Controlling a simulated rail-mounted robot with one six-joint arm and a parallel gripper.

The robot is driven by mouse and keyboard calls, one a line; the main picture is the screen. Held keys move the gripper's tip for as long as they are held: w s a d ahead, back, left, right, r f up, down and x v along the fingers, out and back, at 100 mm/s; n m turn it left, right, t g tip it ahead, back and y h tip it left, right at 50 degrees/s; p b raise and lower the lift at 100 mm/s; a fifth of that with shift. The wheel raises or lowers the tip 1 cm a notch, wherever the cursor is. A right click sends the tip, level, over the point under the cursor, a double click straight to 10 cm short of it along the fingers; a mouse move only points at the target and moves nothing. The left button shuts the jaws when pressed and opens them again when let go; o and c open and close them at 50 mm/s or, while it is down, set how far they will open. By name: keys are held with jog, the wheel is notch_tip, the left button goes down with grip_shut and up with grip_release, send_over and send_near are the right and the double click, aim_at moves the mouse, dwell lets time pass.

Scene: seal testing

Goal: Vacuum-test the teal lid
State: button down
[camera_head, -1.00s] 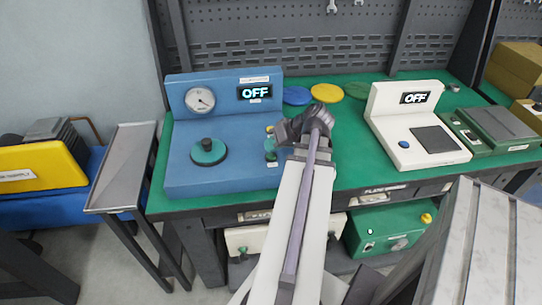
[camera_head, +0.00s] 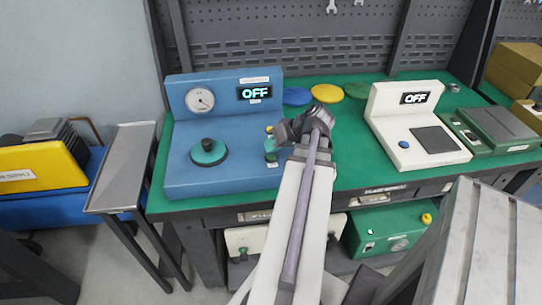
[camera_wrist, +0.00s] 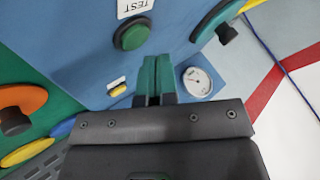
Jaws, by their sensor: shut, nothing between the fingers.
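The teal lid (camera_head: 208,152), with a dark knob, lies on the top of the blue vacuum tester (camera_head: 225,182). It also shows in the wrist view (camera_wrist: 214,24) at the top. The tester's display (camera_head: 255,92) reads OFF, and its round gauge (camera_head: 200,99) shows a dial. In the wrist view, a green button (camera_wrist: 131,35) sits by a TEST label (camera_wrist: 135,7), and a small yellow button (camera_wrist: 118,91) sits apart from it. My gripper (camera_wrist: 155,62) is shut and empty, its teal fingers near the green button; I cannot tell whether they touch it.
An orange lid (camera_wrist: 22,98) shows in the wrist view. A white device (camera_head: 415,130), display OFF, stands right. A grey side table (camera_head: 122,165) stands left.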

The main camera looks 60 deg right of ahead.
aim_at(272, 155)
dwell(0.4)
jog(key=shift+f+b, duration=0.4)
jog(key=shift+f+b, duration=0.4)
dwell(0.4)
jog(key=shift+r, duration=0.1)
jog(key=shift+r+p, duration=0.75)
jog(key=shift+p, duration=0.05)
notch_tip(272, 155, up, 5)
jog(key=p, duration=0.5)
